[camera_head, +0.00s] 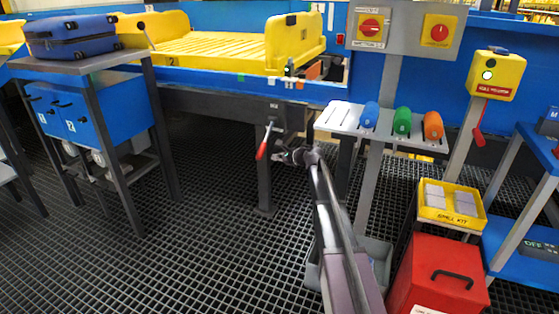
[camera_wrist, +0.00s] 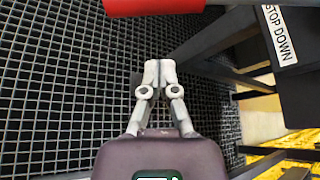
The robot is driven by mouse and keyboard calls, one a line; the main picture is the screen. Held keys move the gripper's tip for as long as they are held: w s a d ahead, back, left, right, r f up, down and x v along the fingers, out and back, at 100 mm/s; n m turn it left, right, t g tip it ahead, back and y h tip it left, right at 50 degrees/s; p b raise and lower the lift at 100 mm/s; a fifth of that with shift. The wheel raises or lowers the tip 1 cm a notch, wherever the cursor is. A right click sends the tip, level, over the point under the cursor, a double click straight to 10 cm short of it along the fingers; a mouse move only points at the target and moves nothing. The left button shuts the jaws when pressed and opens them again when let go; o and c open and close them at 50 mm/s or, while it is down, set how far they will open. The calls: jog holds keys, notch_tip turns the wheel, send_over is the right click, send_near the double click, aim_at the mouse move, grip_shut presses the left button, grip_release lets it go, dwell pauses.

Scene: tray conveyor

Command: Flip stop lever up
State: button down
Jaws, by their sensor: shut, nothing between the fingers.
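The stop lever has a red handle (camera_head: 261,151) on a thin metal shaft that hangs down, slightly tilted, from the dark conveyor frame. In the wrist view the red handle (camera_wrist: 165,6) crosses the top edge, beyond my fingertips, and part of it is cut off. My gripper (camera_head: 279,156) is just right of the handle in the head view. In the wrist view my gripper (camera_wrist: 159,66) has its fingertips together, with nothing between them. A visible gap separates the fingertips from the handle there. A white label (camera_wrist: 279,35) with "STOP DOWN" is at the upper right.
A yellow tray (camera_head: 210,46) sits on the blue conveyor above the lever. A dark support leg (camera_head: 264,180) stands below it. A white shelf (camera_head: 343,117) with coloured pieces is to the right. A red box (camera_head: 432,275) stands on the floor. Open grating lies left of the lever.

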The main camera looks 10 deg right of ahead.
aim_at(266, 141)
jog(key=b+x, duration=0.2)
jog(key=x, duration=0.4)
jog(key=s+r+p, duration=0.2)
jog(key=r+p, duration=0.1)
jog(key=shift+s+a, duration=0.15)
jog(key=shift+a, duration=0.2)
